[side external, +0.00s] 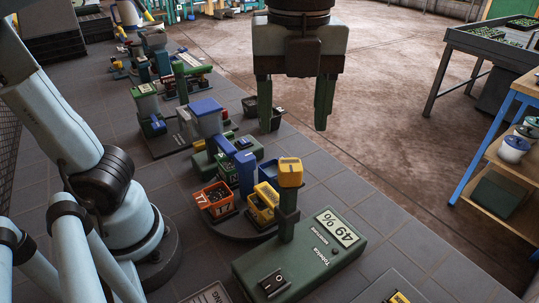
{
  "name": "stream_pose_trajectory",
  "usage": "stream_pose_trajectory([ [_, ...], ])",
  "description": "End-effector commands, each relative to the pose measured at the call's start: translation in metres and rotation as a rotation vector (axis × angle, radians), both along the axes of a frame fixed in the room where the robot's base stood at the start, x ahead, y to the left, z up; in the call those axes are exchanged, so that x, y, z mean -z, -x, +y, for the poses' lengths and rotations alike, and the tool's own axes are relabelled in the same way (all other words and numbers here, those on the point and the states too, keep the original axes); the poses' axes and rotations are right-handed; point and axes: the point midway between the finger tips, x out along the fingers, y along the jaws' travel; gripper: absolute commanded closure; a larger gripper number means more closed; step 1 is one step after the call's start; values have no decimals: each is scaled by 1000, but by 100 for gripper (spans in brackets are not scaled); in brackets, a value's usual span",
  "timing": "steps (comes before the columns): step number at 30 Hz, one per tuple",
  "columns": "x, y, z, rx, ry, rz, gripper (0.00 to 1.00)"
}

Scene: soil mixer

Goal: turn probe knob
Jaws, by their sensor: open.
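A yellow knob (290,172) sits on top of a dark green upright post in the side external view. The post rises from a green moisture meter base (300,258), whose display reads 49 % and appears upside down in the picture. My gripper (293,126) points down with its two green fingers apart and nothing between them. It appears above the knob in the picture, with a visible gap between fingertips and knob. The exact depth between them cannot be told. The lower post is partly hidden by its clamp.
A black switch (273,282) is on the base's front left. Several other devices line the tiled bench behind. A shelf (500,150) stands at right.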

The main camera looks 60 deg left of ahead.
Motion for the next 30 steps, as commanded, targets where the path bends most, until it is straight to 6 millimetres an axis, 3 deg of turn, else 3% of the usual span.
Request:
stream_pose_trajectory([
  [6,-29,0,0,0,0,0,38],
  [15,-40,0,0,0,0,0,38],
  [24,-37,-2,2,-30,5,-8,38],
  [26,-31,-5,5,-93,14,-23,38],
  [30,-3,-22,23,-403,69,-97,38],
])
